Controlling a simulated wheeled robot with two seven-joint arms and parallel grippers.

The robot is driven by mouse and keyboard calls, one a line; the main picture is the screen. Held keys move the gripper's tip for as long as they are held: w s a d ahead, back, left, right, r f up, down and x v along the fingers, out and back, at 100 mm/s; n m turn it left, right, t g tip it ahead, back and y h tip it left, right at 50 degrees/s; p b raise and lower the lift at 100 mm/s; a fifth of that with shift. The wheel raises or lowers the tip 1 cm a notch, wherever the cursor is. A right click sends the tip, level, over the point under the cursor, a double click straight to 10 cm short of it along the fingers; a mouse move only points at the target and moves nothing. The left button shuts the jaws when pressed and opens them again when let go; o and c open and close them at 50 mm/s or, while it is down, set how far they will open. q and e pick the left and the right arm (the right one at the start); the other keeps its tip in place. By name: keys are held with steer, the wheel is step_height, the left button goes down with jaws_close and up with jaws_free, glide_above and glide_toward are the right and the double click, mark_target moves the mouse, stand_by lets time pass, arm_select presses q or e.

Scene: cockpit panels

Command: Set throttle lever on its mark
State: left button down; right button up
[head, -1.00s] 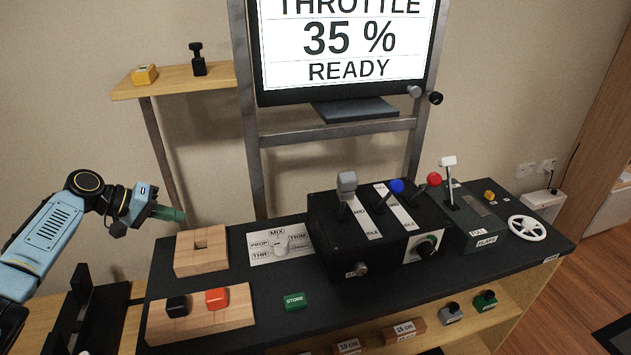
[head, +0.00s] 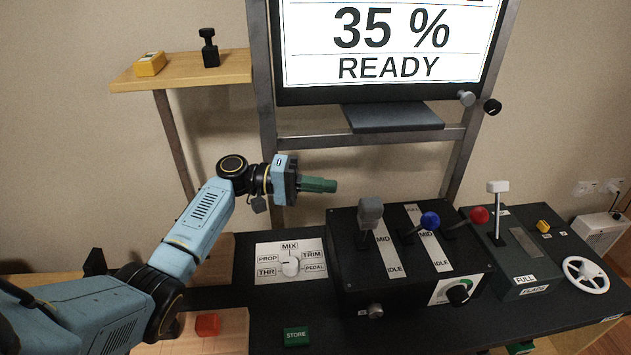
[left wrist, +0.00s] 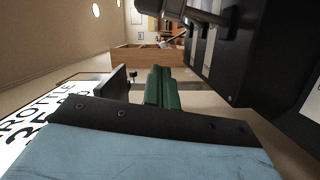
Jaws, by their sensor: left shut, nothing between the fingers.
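The throttle quadrant is a black box (head: 410,275) on the dark bench, with three levers. The grey-knobbed lever (head: 370,212) stands at its left, beside a white strip marked MID and IDLE. A blue-knobbed lever (head: 430,221) and a red-knobbed lever (head: 479,215) stand to its right. The screen (head: 390,40) reads 35 % READY. My left gripper (head: 334,186) has green fingers, shut and empty, pointing right, just left of and above the grey knob, apart from it. The green fingers (left wrist: 163,88) also show in the left wrist view, with the black box (left wrist: 240,50) at upper right. My right gripper is not in view.
A selector plate (head: 290,262) with THR, PROP, MIX, TRIM and PEDAL labels lies left of the box. A green STORE button (head: 296,336) is in front. A white-handled flaps lever (head: 498,190) and a white wheel (head: 585,275) stand at right.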

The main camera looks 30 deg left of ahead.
mark_target(365, 229)
arm_select(q)
steer(key=d, duration=0.2)
steer(key=d+p, duration=0.1)
steer(key=d, duration=0.1)
steer(key=d+f, duration=0.1)
steer(key=d, duration=0.1)
steer(key=shift+s+d+p, duration=0.35)
steer(key=shift+d, duration=0.05)
steer(key=shift+s+d, duration=0.2)
steer(key=shift+f, duration=0.1)
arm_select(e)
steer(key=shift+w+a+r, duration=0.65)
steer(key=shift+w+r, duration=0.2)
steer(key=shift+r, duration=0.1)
